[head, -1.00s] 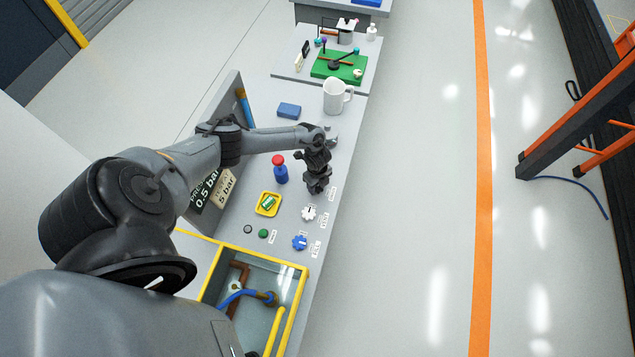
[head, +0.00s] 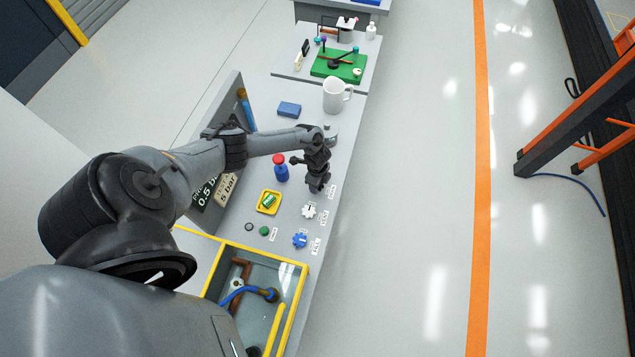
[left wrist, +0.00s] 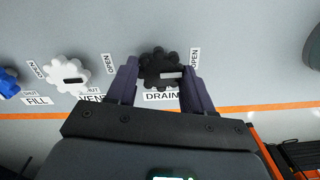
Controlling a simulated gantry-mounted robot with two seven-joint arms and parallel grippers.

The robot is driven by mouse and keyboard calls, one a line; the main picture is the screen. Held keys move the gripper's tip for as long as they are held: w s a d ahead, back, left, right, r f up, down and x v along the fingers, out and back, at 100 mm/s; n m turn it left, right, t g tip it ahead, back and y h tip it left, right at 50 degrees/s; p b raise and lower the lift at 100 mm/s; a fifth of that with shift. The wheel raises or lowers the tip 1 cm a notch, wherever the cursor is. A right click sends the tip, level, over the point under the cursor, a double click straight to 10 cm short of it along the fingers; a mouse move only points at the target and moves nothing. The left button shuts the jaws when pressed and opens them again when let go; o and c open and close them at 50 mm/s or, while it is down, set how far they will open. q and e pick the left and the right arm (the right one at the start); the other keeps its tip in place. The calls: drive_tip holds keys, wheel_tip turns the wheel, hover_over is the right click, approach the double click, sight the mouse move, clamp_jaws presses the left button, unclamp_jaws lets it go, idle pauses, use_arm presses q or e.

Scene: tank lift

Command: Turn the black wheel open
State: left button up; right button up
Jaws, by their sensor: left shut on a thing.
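The black wheel (left wrist: 158,67), a scalloped knob with a white bar mark, sits above the DRAIN label in the left wrist view. Its bar lies nearly level and points right, a little below the OPEN label at its right. My left gripper (left wrist: 159,84) has one finger on each side of the wheel and is shut on it. In the head view my left gripper (head: 318,186) reaches down to the bench's right edge and hides the wheel. My right gripper is in neither view.
A white wheel (head: 308,211) and a blue wheel (head: 300,240) stand nearer along the same edge. A yellow-framed tank (head: 289,262) is nearest.

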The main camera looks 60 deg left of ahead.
use_arm(q)
drive_tip(key=o, duration=1)
drive_tip(key=shift+o, duration=0.2)
drive_tip(key=shift+r, duration=0.55)
wheel_tip(320, 180, up, 10)
drive_tip(key=p, duration=0.2)
drive_tip(key=shift+d+f, duration=0.1)
drive_tip(key=shift+f, duration=0.05)
